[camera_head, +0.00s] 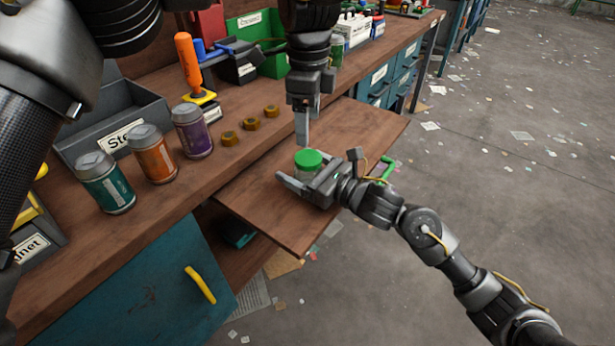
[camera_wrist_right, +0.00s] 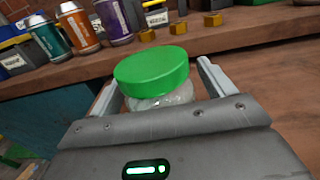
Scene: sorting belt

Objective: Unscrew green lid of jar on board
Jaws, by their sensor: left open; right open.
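A clear jar (camera_wrist_right: 163,101) with a green lid (camera_head: 308,157) stands upright on the pull-out wooden board (camera_head: 262,213). The lid (camera_wrist_right: 152,70) sits on the jar. My right gripper (camera_head: 298,182) is open, low over the board, with its fingers on either side of the jar; in the right wrist view its fingertips (camera_wrist_right: 158,82) flank the jar under the lid, and I cannot tell whether they touch the glass. My left gripper (camera_head: 302,140) points straight down just above and behind the lid, apart from it; its two fingers overlap in the head view. The jar body is mostly hidden there.
Teal (camera_head: 104,182), orange (camera_head: 153,153) and purple (camera_head: 192,130) canisters stand on the bench left of the board. Several brass nuts (camera_head: 250,123) lie near them. Bins and an orange-handled screwdriver (camera_head: 187,62) stand behind. The board's right end is clear.

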